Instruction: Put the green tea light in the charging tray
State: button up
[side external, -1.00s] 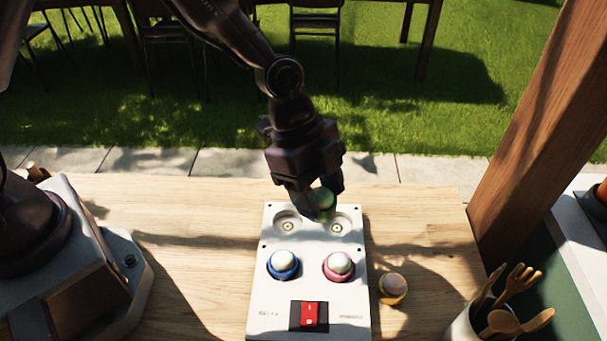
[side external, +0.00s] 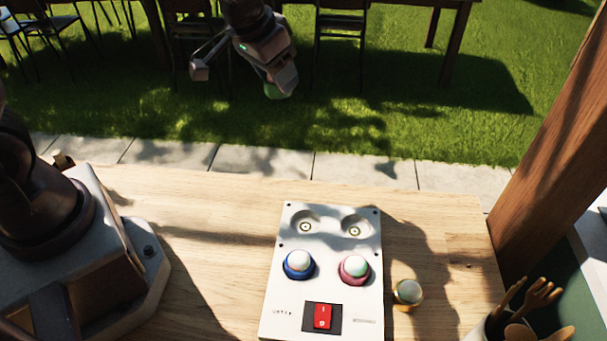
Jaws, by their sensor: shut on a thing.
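My gripper (side external: 279,80) is raised high, up and left of the tray in the picture, with the lawn behind it. It is shut on the green tea light (side external: 277,93); only a small green and pale part shows below the fingers. The white charging tray (side external: 284,246) lies on the wooden table. Its two far round wells are empty. Its two near wells hold a blue tea light (side external: 299,263) and a pink tea light (side external: 354,268), both with pale tops. A red switch (side external: 322,316) is at the tray's near end.
A yellow-orange tea light (side external: 408,293) stands on the table just right of the tray. A cup of wooden utensils (side external: 495,325) is at the near right corner. A wooden post (side external: 550,150) rises at the right. The table left of the tray is clear.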

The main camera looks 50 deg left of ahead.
jog(key=s+d+f+m+g+h, duration=0.1)
jog(key=s+d+f+m+g, duration=0.15)
jog(key=d+m, duration=0.45)
jog(key=s+d+f+m+g+h, duration=0.1)
jog(key=s+d+f+m+g, duration=0.2)
jog(key=m, duration=0.8)
jog(key=s+d+f+m+g+h, duration=0.15)
jog(key=s+d+m, duration=0.3)
jog(key=m, duration=0.45)
jog(key=shift+g, duration=0.4)
jog(key=w+d+f, duration=0.1)
jog(key=w+f, duration=0.2)
jog(key=w, duration=0.1)
jog(key=w+d+f, duration=0.2)
jog(key=w+f, duration=0.1)
jog(key=w, duration=0.1)
jog(key=w+d+f, duration=0.1)
jog(key=w+f, duration=0.2)
jog(key=w, duration=0.1)
jog(key=shift+w+d+f, duration=0.1)
jog(key=shift+d+f, duration=0.2)
jog(key=shift+w+d+f, duration=0.15)
jog(key=shift+w+f, duration=0.15)
jog(key=shift+f, duration=1.6)
